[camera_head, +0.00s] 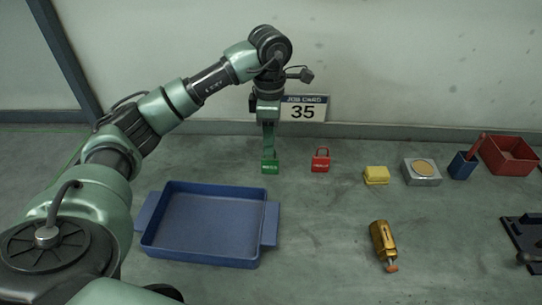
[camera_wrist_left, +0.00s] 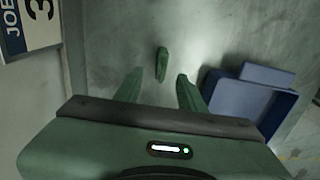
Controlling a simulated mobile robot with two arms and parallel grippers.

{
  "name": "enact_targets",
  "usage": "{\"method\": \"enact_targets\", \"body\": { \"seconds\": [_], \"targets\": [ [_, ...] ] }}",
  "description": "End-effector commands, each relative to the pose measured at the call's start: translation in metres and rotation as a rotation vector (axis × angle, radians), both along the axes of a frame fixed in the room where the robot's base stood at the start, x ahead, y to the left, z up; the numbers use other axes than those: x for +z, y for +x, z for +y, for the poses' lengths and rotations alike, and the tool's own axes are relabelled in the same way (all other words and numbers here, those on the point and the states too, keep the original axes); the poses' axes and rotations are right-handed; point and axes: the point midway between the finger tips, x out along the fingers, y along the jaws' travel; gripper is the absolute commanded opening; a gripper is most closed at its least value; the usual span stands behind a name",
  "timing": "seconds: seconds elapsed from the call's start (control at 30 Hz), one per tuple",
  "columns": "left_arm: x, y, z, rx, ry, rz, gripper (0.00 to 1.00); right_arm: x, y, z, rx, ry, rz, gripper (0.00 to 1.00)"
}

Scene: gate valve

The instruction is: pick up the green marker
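The green marker (camera_head: 270,166) is a small green padlock-shaped tag standing on the grey bench, behind the blue tray's right corner. In the left wrist view the green marker (camera_wrist_left: 162,64) shows as a narrow upright piece beyond the fingertips, seen from above. My left gripper (camera_head: 268,147) points down just above the marker. In the left wrist view the two green fingers of the left gripper (camera_wrist_left: 158,80) are apart with nothing between them. In the head view the fingers overlap the marker's top, so I cannot tell the exact gap. My right gripper is not in view.
A blue tray (camera_head: 205,225) lies in front. A red padlock-shaped tag (camera_head: 320,162) stands to the right, then a yellow block (camera_head: 376,176), a grey box (camera_head: 421,172), a blue cup (camera_head: 463,166) and a red bin (camera_head: 509,155). A brass valve (camera_head: 383,243) lies front right. A job card (camera_head: 303,108) is behind.

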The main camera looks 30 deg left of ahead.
Motion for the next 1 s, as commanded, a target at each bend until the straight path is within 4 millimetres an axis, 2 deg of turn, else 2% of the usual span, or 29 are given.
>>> {"method": "enact_targets", "body": {
  "seconds": [0.1, 0.27, 0.6, 0.9, 0.97, 1.0],
  "targets": [
    [-0.009, 0.0, 0.0, 0.0, 0.0, 0.001, 0.4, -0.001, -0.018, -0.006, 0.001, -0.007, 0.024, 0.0],
    [-0.026, -0.001, 0.0, 0.001, -0.001, 0.004, 0.4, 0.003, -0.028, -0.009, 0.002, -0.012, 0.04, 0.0],
    [-0.072, -0.002, -0.002, 0.0, -0.002, 0.003, 0.4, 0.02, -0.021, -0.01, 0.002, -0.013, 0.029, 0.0],
    [-0.079, -0.001, -0.001, 0.0, -0.001, 0.0, 0.4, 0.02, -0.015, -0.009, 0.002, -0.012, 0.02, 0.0],
    [-0.079, -0.001, -0.001, 0.0, -0.001, 0.0, 0.26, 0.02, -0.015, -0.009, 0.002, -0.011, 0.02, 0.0],
    [-0.079, -0.001, -0.001, 0.0, -0.001, 0.0, 0.15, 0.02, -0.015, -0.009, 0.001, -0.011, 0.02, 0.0]
  ]
}}
